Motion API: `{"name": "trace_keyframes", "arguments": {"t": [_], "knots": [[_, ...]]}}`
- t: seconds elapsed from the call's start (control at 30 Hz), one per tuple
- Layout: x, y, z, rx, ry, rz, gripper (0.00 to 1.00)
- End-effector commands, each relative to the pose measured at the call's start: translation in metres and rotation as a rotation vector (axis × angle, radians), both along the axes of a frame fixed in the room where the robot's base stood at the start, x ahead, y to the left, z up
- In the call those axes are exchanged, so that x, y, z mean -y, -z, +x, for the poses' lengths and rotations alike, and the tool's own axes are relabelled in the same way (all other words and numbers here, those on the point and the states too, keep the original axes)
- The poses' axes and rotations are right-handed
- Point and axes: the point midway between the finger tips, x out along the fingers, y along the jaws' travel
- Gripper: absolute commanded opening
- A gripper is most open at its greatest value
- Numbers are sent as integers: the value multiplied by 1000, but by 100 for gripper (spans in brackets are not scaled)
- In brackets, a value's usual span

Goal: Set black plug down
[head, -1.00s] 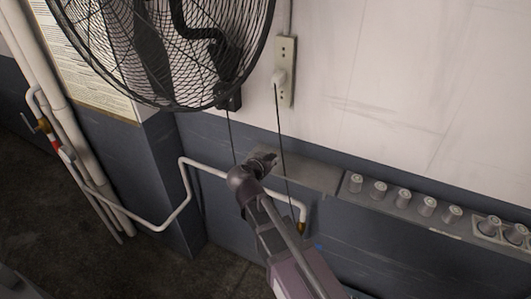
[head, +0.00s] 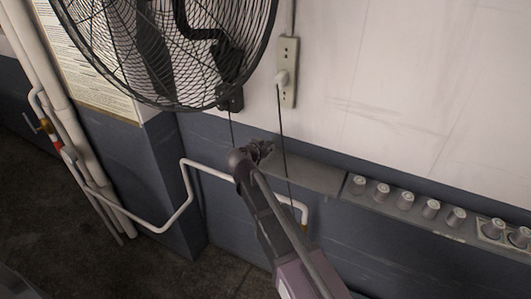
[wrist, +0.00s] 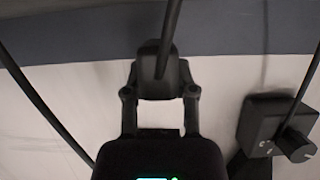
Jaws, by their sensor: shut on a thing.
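The black plug (wrist: 160,72) shows in the middle of the wrist view, with a dark cord running from it to the top edge. My gripper (wrist: 160,95) is shut on it, one finger on each side. In the head view my gripper (head: 259,151) is in front of the wall, below the fan and just above the grey ledge in the picture. The plug is too small and dark to make out there. I cannot tell whether it touches anything besides my gripper.
A large black fan (head: 165,45) hangs above left. A wall socket strip (head: 288,70) holds a white plug with a hanging cord. A grey ledge (head: 310,176) runs right to several grey knobs. A black box with a knob (wrist: 272,126) is right in the wrist view.

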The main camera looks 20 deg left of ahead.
Motion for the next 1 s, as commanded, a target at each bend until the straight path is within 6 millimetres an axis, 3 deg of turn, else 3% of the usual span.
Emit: {"name": "trace_keyframes", "arguments": {"t": [0.13,0.5,1.0], "knots": [[-9,2,13,0,0,0,0],[-6,34,9,0,0,0,0],[-6,37,9,0,0,0,0]]}}
